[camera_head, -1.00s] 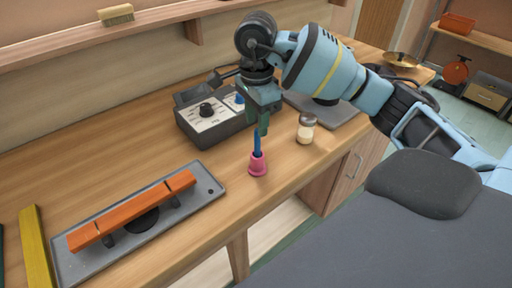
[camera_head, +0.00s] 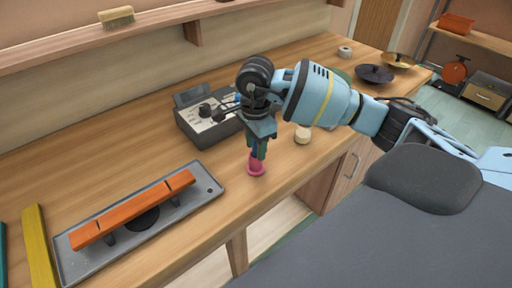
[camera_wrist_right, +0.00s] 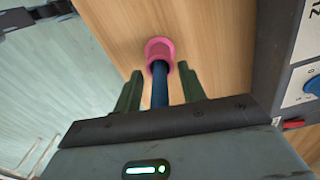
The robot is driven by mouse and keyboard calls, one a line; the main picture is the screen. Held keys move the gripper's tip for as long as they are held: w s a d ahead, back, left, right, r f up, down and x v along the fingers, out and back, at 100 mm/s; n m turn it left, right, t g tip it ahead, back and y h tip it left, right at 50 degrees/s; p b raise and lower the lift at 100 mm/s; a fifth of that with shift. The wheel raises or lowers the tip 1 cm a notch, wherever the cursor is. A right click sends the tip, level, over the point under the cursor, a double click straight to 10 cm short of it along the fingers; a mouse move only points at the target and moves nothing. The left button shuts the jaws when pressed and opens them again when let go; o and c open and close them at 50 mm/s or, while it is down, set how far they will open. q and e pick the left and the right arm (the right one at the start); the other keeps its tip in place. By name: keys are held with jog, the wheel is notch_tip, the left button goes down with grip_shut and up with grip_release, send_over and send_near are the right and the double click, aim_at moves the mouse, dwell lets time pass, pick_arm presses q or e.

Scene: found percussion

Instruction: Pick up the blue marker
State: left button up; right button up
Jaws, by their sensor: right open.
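The blue marker (camera_wrist_right: 160,92) stands in a pink holder (camera_head: 256,166) near the front edge of the wooden bench. In the head view the marker is mostly hidden behind my right gripper (camera_head: 258,152). In the right wrist view the marker lies between the two green fingers of my right gripper (camera_wrist_right: 160,90), with a gap on each side. The gripper is open and points down around the marker. The pink holder (camera_wrist_right: 159,52) shows just beyond the fingertips. My left gripper is not in view.
A dark control box (camera_head: 205,125) with knobs stands close behind the gripper. A small jar (camera_head: 302,135) stands to the right. An orange bar on a grey tray (camera_head: 212,196) is at the left. Bare bench lies between the tray and the holder. Two cymbals (camera_head: 375,74) are at the far right.

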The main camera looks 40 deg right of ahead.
grip_shut()
jog(key=shift+r, duration=0.1)
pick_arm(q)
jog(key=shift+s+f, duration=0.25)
pick_arm(e)
notch_tip(320, 180, up, 10)
jog(key=shift+f, duration=0.1)
dwell(0.4)
